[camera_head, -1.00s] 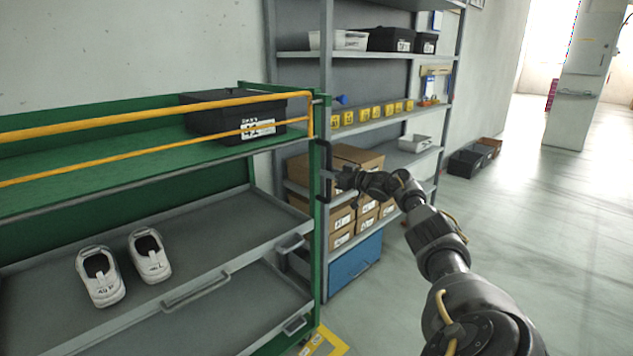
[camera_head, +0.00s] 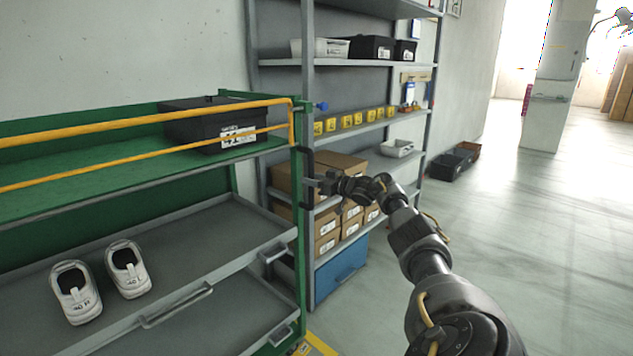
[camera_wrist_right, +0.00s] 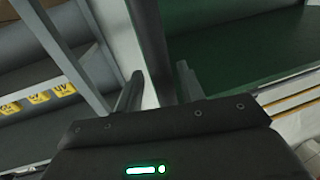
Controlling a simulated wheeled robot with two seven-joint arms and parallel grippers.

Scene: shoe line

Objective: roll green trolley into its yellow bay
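The green trolley (camera_head: 300,235) stands on the left in the head view, with grey trays, yellow rails and a dark upright handle (camera_head: 306,163) on its right post. My right gripper (camera_head: 322,184) is at this handle. A yellow floor marking (camera_head: 318,344) shows at the trolley's right foot; the rest of the bay is out of view. My left gripper is not in view.
A black box (camera_head: 212,125) sits on the trolley's top shelf, and white shoes (camera_head: 128,268) lie on a tray. A grey shelf rack (camera_head: 308,75) with boxes and a blue bin (camera_head: 342,268) stands just behind. The floor (camera_head: 530,240) at the right is clear.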

